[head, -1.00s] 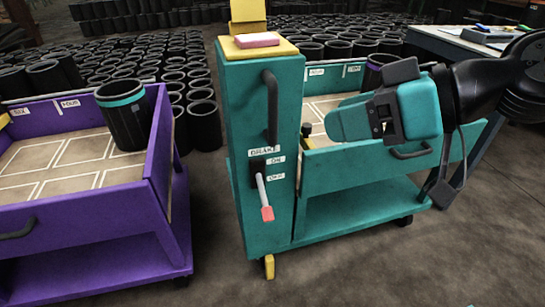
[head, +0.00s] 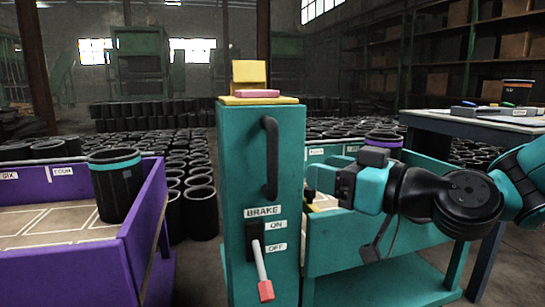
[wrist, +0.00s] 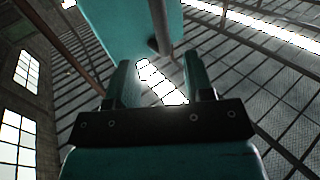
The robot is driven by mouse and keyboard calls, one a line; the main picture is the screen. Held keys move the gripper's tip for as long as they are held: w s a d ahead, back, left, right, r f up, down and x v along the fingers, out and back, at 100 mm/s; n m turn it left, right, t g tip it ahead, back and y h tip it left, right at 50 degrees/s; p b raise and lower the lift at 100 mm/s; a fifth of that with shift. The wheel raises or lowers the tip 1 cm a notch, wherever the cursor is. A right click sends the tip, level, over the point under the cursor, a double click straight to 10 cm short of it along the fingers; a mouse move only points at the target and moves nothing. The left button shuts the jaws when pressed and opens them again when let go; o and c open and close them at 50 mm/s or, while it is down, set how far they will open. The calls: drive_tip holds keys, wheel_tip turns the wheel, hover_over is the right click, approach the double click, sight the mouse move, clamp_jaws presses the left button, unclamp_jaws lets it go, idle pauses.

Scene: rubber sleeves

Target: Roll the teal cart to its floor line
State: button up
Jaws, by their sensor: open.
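The teal cart (head: 375,284) stands in the middle right of the head view, with a tall teal post (head: 236,170) at its near left. The post carries a vertical black handle (head: 270,158) and, below it, a brake lever (head: 262,268) with a red tip, hanging down past the OFF label. My gripper (head: 318,192) is open and empty just right of the post, over the cart. In the wrist view its jaws (wrist: 160,82) are apart, with a teal panel and dark bar beyond them. No floor line shows.
A purple cart (head: 140,232) stands close on the left, holding a black sleeve (head: 115,190) with a teal band. A purple-banded sleeve (head: 384,143) shows behind my arm. A workbench (head: 470,123) stands at right. Many black sleeves (head: 198,205) fill the floor behind.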

sight(277, 160)
drive_tip(key=p+x, duration=0.1)
drive_tip(key=x, duration=1)
drive_tip(key=shift+w+a, duration=0.15)
clamp_jaws()
